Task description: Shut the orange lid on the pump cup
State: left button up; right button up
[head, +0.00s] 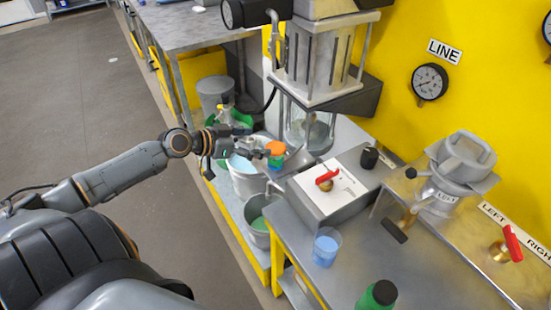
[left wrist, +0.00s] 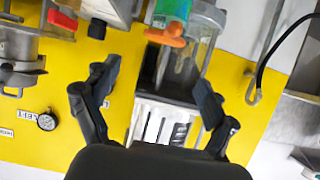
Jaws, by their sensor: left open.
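The orange lid (head: 276,148) shows in the head view just beyond my left gripper (head: 258,153), above a small green part (head: 275,164) that seems to be the pump cup. In the left wrist view the orange lid (left wrist: 164,38) lies beyond the gap between my fingers, against the green cup (left wrist: 172,10). How far the lid stands open I cannot tell. My left gripper (left wrist: 155,75) is open, its fingers wide apart, with nothing between them. It looks apart from the lid. My right gripper is in neither view.
A glass vessel (head: 308,130) under a metal frame stands just right of the lid. Buckets (head: 248,177) stand below my left gripper. A blue cup (head: 326,247) and green bottle (head: 378,296) stand nearer.

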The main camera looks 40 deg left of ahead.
pick_arm(q)
jog(key=p+v, duration=0.2)
jog(key=v, duration=0.4)
jog(key=shift+s, duration=0.2)
dwell(0.6)
